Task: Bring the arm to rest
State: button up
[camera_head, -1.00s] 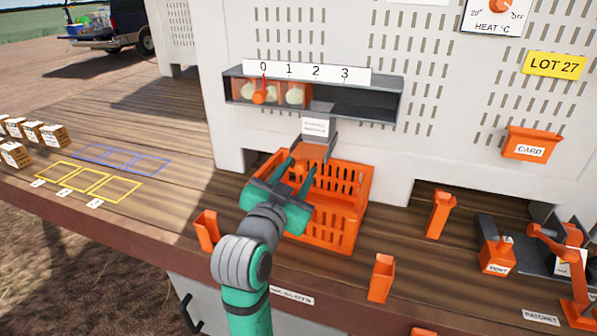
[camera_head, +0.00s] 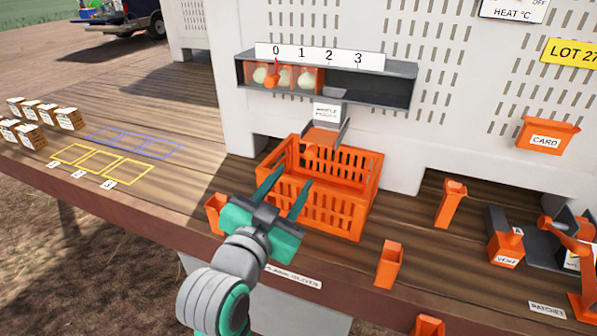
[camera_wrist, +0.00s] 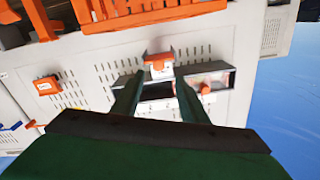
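My gripper (camera_head: 283,193) is green and open, with nothing between its fingers. In the head view it appears in front of the orange crate (camera_head: 345,219), overlapping its left side in the picture. My arm reaches up from the bottom of the view. In the wrist view, the two fingers of my gripper (camera_wrist: 156,92) are spread apart, with the wall, a chute (camera_wrist: 158,66) and the numbered slot shelf (camera_wrist: 216,78) beyond. I cannot tell the exact gap between my gripper and the crate.
The slot shelf (camera_head: 395,92) holds pale onions behind an orange slider at its left. Small orange holders (camera_head: 389,266) stand along the deck's front edge. Boxes (camera_head: 70,119) and yellow outlined squares (camera_head: 98,161) lie at left. An orange card holder (camera_head: 546,139) hangs at right.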

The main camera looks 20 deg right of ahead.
jog(key=shift+s+a, duration=0.35)
jog(key=shift+s, duration=0.05)
jog(key=s+a+f+n+t+y, duration=0.1)
jog(key=s+a+f+n+y, duration=0.25)
jog(key=f, duration=0.65)
jog(key=s+a+f+n+t+y, duration=0.1)
jog(key=s+a+f+n+y, duration=0.2)
jog(key=f, duration=0.6)
jog(key=s+a+f+n+t+y, duration=0.1)
jog(key=a+f+n+y, duration=0.3)
jog(key=f, duration=0.6)
jog(key=s+a+f, duration=0.1)
jog(key=s+f, duration=0.1)
jog(key=s, duration=0.6)
jog(key=s+a+f+g, duration=0.1)
jog(key=s+f, duration=0.2)
jog(key=s, duration=0.6)
jog(key=s+a+f+n+y, duration=0.1)
jog(key=s+f, duration=0.2)
jog(key=s, duration=0.6)
jog(key=shift+s, duration=0.15)
